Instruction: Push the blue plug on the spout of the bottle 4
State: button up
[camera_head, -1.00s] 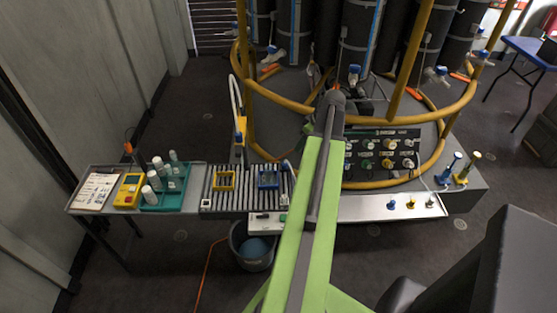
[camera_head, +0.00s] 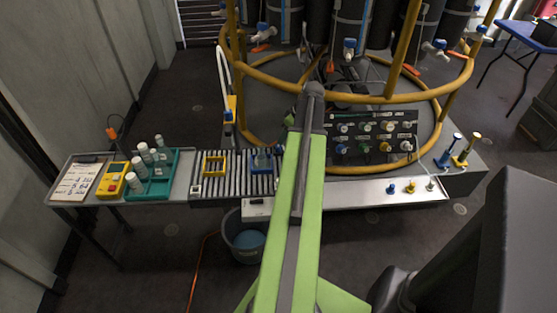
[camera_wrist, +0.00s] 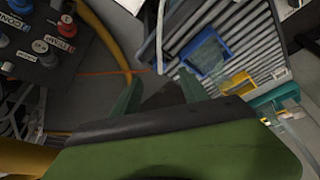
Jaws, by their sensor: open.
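A small blue plug (camera_head: 391,189) stands on the pale shelf (camera_head: 350,195) at the front of the rosette, in the head view. Several dark bottles (camera_head: 350,15) stand in the yellow rosette frame, with white, blue-capped spouts such as this one (camera_head: 349,48). I cannot read which is bottle 4. My green arm crosses the middle of the head view and its end is hard to make out there. In the wrist view my gripper (camera_wrist: 160,95) has its green fingers apart, with nothing seen between them, above the floor between the control panel and the roller table.
The roller table (camera_head: 235,185) carries a yellow frame (camera_head: 214,163) and a blue frame (camera_head: 260,165). A control panel (camera_head: 372,137) stands behind the shelf. Yellow rails (camera_head: 300,95) ring the bottles. A yellow plug (camera_head: 410,187) stands beside the blue one. Floor is open in front.

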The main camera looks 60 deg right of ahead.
aim_at(279, 147)
jog(key=b+x, duration=0.1)
jog(key=x, duration=0.2)
jog(key=shift+s, duration=0.1)
jog(key=shift+r, duration=0.25)
jog(key=b+x, duration=0.5)
jog(key=shift+f, duration=0.3)
jog(key=shift+r, duration=0.2)
grip_shut()
